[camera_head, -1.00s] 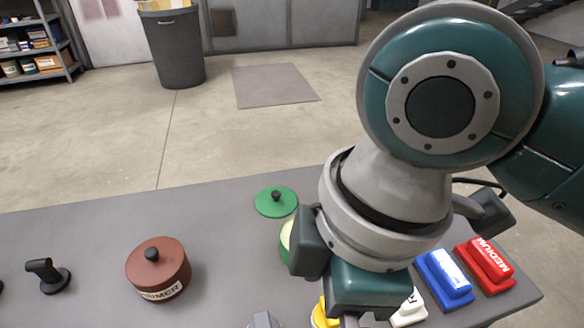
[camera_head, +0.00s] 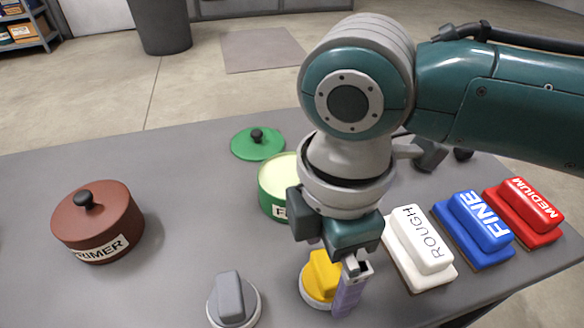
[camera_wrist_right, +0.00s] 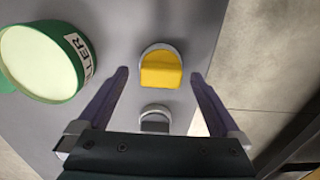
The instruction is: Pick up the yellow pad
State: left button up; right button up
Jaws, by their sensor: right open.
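The yellow pad (camera_head: 322,276) has a raised grip on a round pale base and sits on the grey table (camera_head: 190,180). My right gripper (camera_head: 345,285) is over it, partly hiding its right side in the head view. In the right wrist view the yellow pad (camera_wrist_right: 161,70) lies between and beyond the two open, empty fingers (camera_wrist_right: 158,85). The fingers look apart from it. My left gripper is not in view.
A grey pad (camera_head: 233,300) is left of the yellow one. An open green tin (camera_head: 275,195) stands behind, its green lid (camera_head: 257,144) beside it. White (camera_head: 418,245), blue (camera_head: 473,230) and red (camera_head: 523,212) blocks are right; a brown tin (camera_head: 98,222) is left.

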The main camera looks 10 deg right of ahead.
aim_at(328, 267)
notch_tip(328, 267, down, 3)
jog(key=shift+s+r+b, duration=0.1)
jog(key=shift+b, duration=0.25)
jog(key=c, duration=1.3)
jog(key=shift+r, duration=0.15)
notch_tip(328, 267, up, 20)
jog(key=p, duration=0.7)
